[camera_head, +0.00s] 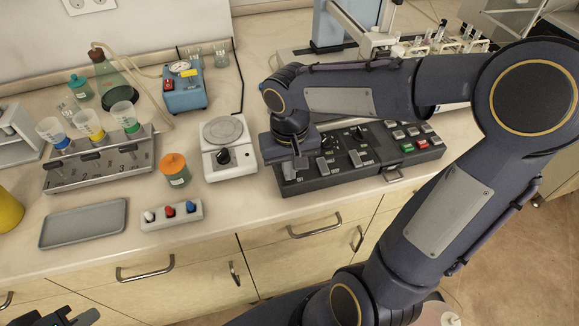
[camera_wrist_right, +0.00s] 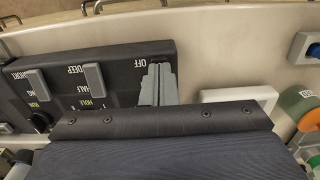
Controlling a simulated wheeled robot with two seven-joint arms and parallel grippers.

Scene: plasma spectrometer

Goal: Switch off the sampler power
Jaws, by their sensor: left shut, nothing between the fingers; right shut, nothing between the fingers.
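A black control panel (camera_head: 345,178) with rows of switches and buttons lies on the counter. In the right wrist view the panel (camera_wrist_right: 122,72) carries an "OFF" label near its end and two grey rocker switches (camera_wrist_right: 93,76) under "DEEP" and "SHORT". My right gripper (camera_head: 299,161) points down at the panel's left end. Its shut, empty fingers (camera_wrist_right: 157,86) are right by the "OFF" label; they hide whatever switch is there, and I cannot tell whether they touch it. My left gripper (camera_head: 70,317) is shut and empty at the lower left, in front of the counter.
Further left are an orange-lidded jar (camera_head: 174,168), a strip with three knobs (camera_head: 171,215), a grey tray (camera_head: 84,224) and a filter manifold (camera_head: 99,172). My right arm covers much of the right side.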

